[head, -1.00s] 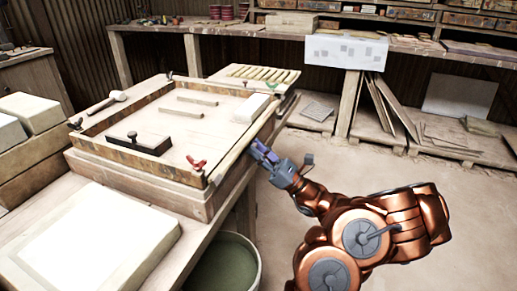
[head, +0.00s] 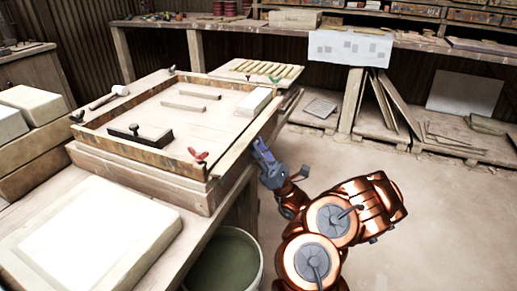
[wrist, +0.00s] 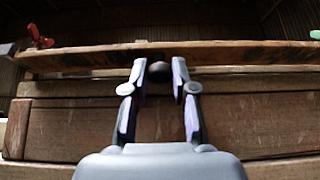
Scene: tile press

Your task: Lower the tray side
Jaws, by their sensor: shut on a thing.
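The wooden tray (head: 127,154) stands on a thick base on the bench. Its right side board (head: 237,153) lies folded outward or low along the edge facing my arm; its exact angle is hard to tell. In the wrist view the board (wrist: 235,54) spans the picture as a thin, rust-marked strip. A dark round knob (wrist: 159,71) sits at its middle, between my fingertips. My gripper (wrist: 158,76) is shut on this knob; it also shows in the head view (head: 258,147), beside the tray's right edge. A red catch (head: 198,155) stands at the near right corner.
A black handled block (head: 140,134), two thin strips and a white block (head: 255,102) lie in the tray. A mallet (head: 110,96) lies at its left. A bucket (head: 223,262) stands below the bench.

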